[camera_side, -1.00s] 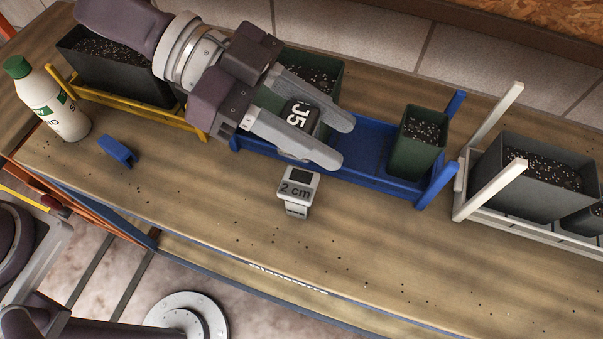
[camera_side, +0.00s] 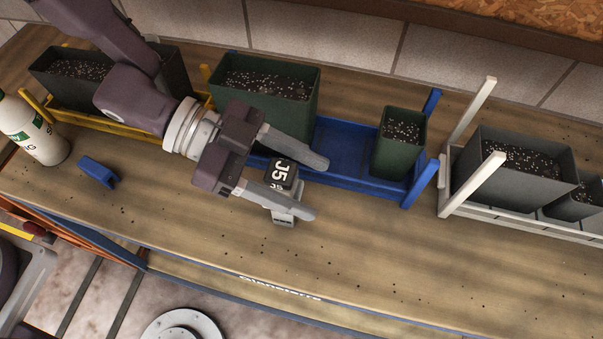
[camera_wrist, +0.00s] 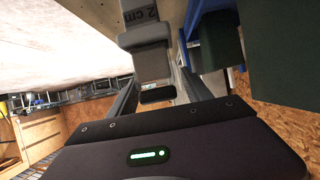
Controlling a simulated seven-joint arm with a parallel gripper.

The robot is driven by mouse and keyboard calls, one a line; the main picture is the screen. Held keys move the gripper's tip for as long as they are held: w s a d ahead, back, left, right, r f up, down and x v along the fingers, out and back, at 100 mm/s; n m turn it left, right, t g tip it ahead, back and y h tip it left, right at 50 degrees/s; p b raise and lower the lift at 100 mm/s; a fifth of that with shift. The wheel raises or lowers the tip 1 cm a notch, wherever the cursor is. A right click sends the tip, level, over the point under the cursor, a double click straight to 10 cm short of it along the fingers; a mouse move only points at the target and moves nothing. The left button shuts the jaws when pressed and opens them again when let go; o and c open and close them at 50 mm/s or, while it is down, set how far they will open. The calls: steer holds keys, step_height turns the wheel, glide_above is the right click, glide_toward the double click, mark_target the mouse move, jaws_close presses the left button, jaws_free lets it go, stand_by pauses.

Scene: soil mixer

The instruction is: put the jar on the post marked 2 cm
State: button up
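A blue tray (camera_side: 345,150) with green pots lies just behind my gripper. A white rack (camera_side: 470,190) with grey pots stands right. A yellow rack (camera_side: 105,128), white bottle (camera_side: 35,130) and small blue piece (camera_side: 98,171) are left. The bench front right is clear.

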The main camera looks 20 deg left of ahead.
stand_by(0.3)
steer(key=shift+a+r, duration=0.1)
steer(key=shift+r, duration=0.1)
steer(key=v, duration=1.1)
steer(key=shift+a, duration=0.35)
steer(key=w+a+r+n+t+y, duration=0.3)
steer(key=w+a+t+y, duration=0.1)
steer(key=w+a, duration=0.15)
steer(key=w+a+r+n+t+y, duration=0.3)
steer(key=w+a+t, duration=0.2)
steer(key=a, duration=0.1)
steer(key=s+a+r+n+t+y, duration=0.1)
steer(key=a+r+n+y, duration=0.3)
steer(key=a, duration=0.4)
steer(key=s+a+n+g+y, duration=0.1)
steer(key=s+a+n+y, duration=0.25)
steer(key=s+a, duration=0.25)
steer(key=s+d+f+n+g+h, duration=0.1)
steer(key=s+n+g, duration=0.2)
steer(key=s, duration=1)
steer(key=shift+s+d+n+g+h, duration=0.3)
steer(key=shift+s+d+n+h, duration=0.1)
steer(key=shift+n, duration=0.35)
